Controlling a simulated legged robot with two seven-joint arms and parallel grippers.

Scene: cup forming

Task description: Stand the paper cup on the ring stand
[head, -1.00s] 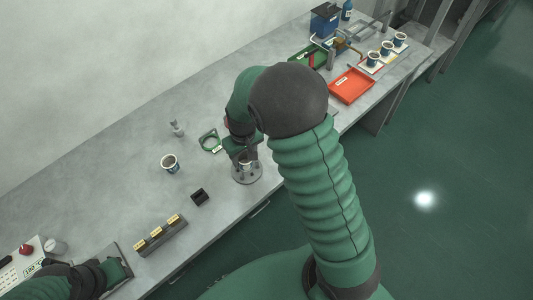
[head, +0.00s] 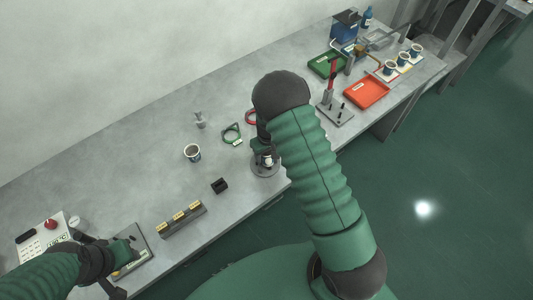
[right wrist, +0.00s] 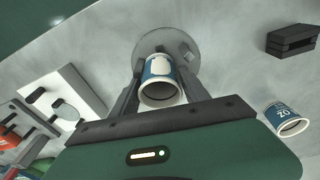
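A white and blue paper cup (right wrist: 161,82) is between the fingers of my right gripper (right wrist: 161,72) in the right wrist view, mouth facing the camera. The fingers appear to touch its sides. Just beyond it is the round grey base of the ring stand (right wrist: 150,42). In the head view my right gripper (head: 264,148) is above this base (head: 265,171), its fingers partly hidden by my arm. I cannot tell whether the cup rests on the stand. My left gripper (head: 122,254) is low over a grey plate (head: 146,257) at lower left; its fingers are unclear.
Another paper cup (head: 192,152) stands on the bench, left of the stand. A black block (head: 219,186) and a rack with yellow labels (head: 182,219) are nearer. A red tray (head: 366,92) is at right.

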